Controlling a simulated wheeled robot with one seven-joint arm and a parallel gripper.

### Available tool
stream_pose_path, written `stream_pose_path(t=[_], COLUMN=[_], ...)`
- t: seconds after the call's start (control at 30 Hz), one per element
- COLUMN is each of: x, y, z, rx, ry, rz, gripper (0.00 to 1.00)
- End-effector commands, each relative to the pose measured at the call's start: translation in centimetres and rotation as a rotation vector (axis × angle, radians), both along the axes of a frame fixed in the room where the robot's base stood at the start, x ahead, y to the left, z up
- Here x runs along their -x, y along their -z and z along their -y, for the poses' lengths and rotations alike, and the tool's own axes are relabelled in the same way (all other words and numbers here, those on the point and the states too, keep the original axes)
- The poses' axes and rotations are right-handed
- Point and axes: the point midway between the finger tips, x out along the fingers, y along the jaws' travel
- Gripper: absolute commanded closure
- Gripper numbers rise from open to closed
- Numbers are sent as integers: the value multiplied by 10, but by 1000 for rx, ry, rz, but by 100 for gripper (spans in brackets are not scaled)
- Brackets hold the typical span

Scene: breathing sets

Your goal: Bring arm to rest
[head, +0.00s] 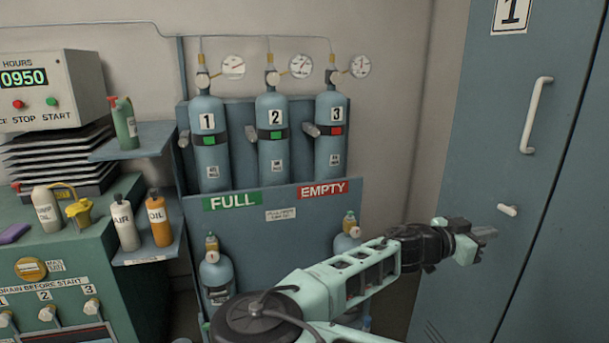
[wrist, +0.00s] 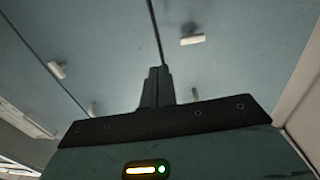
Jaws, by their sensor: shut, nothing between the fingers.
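My arm reaches from the bottom middle to the right in the head view. My gripper (head: 486,235) is at its end, in front of the blue-grey locker door (head: 490,170). The fingers are shut together with nothing between them. In the wrist view my gripper (wrist: 158,72) also shows closed, with blue-grey door panels (wrist: 110,30) and pale handles beyond it. I cannot tell the exact gap between the fingertips and the door.
A rack (head: 290,220) holds cylinders numbered 1 (head: 208,155), 2 (head: 272,150) and 3 (head: 331,150). Smaller cylinders (head: 217,280) stand lower, one partly behind my arm. A green bench (head: 75,255) with bottles is at left. The locker's door handle (head: 535,115) juts out at right.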

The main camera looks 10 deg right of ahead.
Motion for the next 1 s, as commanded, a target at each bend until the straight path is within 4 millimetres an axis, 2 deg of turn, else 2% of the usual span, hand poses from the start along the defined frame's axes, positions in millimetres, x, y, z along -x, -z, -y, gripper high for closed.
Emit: stream_pose_path(t=[0.13,0.27,0.4,0.53,0.67,0.77,0.87,1.0], x=[19,53,88,112,129,139,148,161], y=[24,69,112,134,136,126,105,65], z=[6,0,-34,-82,-139,-183,-226,-277], rx=[-110,-321,-586,-820,-1029,-1161,-1260,-1328], ry=[56,122,127,60,-78,-228,-413,-715], rz=[-93,-277,-505,-702,-884,-1014,-1130,-1275], gripper=[100,100,100,100,100,100,100,100])
